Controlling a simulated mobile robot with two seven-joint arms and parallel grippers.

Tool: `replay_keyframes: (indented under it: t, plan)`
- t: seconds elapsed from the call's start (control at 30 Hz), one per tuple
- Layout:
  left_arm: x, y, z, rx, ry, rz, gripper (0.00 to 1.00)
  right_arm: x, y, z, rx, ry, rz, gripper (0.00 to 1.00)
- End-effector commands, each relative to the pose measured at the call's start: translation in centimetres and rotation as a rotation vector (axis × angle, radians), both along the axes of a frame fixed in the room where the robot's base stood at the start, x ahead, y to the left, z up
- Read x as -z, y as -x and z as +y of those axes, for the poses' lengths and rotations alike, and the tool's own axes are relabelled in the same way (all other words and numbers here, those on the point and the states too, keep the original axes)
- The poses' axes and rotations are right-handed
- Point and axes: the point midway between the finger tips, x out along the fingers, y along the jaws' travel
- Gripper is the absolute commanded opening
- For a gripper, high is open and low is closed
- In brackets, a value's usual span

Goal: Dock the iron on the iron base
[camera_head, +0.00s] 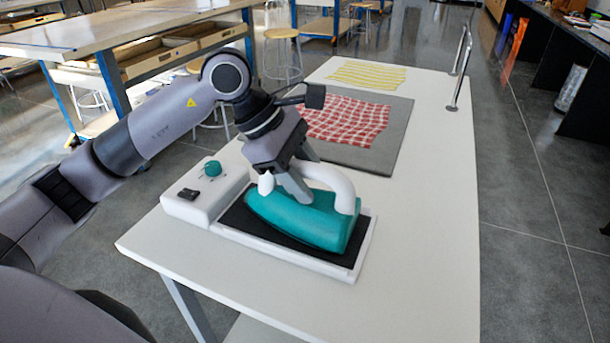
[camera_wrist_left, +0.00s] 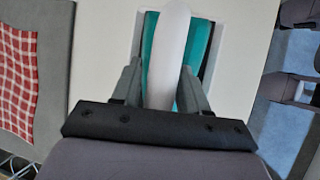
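The iron (camera_head: 305,223) has a teal body and a white looped handle. It lies flat over the dark pad of the white iron base (camera_head: 192,208), inside the rim; I cannot tell a small gap beneath it. The base has a teal knob and a dark switch on its left box. My left gripper (camera_head: 297,190) comes down from above, its fingers on either side of the handle. In the left wrist view the fingers (camera_wrist_left: 162,78) press close against both sides of the white handle (camera_wrist_left: 170,40). My right gripper is not in view.
The base stands on a white table (camera_head: 432,220) near its front left corner. Behind it lies a grey mat (camera_head: 385,158) with a red checked cloth (camera_head: 345,117). A yellow cloth (camera_head: 368,74) lies farther back. Metal rails (camera_head: 460,70) rise at the right edge. The table's right side is clear.

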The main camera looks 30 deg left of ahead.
Motion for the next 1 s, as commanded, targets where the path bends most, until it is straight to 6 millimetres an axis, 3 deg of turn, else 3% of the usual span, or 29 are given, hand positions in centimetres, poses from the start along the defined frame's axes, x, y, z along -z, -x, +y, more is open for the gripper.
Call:
replay_keyframes:
  t: [0.27, 1.0]
  plan:
    - [0.1, 0.1, 0.1, 0.0, -0.006, 0.008, 0.43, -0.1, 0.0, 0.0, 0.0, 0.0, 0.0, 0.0]
    - [-5.1, 1.3, 2.9, 0.0, -0.005, 0.004, 0.43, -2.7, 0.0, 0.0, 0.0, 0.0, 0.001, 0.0]
